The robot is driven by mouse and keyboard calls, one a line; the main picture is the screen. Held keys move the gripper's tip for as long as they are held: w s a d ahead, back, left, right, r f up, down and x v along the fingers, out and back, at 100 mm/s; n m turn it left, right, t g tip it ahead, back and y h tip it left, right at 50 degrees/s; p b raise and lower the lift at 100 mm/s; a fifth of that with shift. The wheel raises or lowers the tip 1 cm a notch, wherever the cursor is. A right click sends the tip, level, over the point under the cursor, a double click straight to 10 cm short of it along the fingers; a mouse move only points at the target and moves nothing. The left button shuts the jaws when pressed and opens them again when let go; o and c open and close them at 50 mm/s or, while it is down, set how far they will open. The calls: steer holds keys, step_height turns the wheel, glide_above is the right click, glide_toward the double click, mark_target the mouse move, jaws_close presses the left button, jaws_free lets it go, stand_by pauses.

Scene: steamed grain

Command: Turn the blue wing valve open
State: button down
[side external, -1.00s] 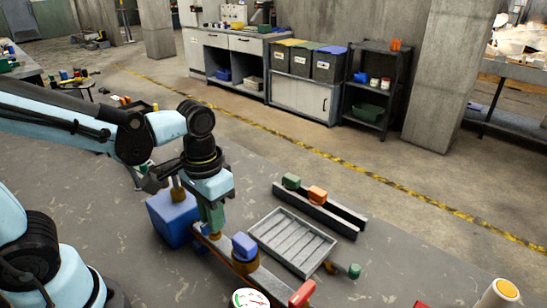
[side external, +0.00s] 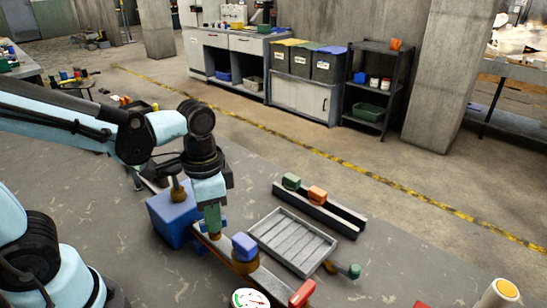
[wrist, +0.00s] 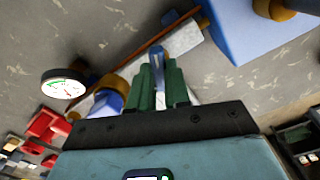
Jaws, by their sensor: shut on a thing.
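My gripper (side external: 212,222) points down over the pipe line, its green fingers shut on a blue wing handle (wrist: 158,62). In the wrist view, the fingers (wrist: 160,85) stand on either side of this narrow blue wing. In the side view, only a sliver of blue shows beside the fingers, and the valve body under them is mostly hidden. A second blue handle (side external: 244,244) sits on a brass body farther along the line, apart from the gripper. How far the held wing is turned is hard to tell.
A large blue box (side external: 168,220) with a brass fitting stands at the line's far end. A red handle (side external: 302,292) and a round gauge (side external: 250,299) are at the near end. A slatted grey tray (side external: 292,240) and a rail with green and orange blocks (side external: 318,207) lie to the right.

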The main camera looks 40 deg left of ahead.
steer(key=m, duration=0.6)
steer(key=shift+m, duration=0.3)
steer(key=m, duration=0.6)
steer(key=shift+m, duration=0.3)
steer(key=c, duration=1.1)
jaws_free()
steer(key=shift+r, duration=0.1)
step_height(320, 180, up, 12)
steer(key=shift+f, duration=0.1)
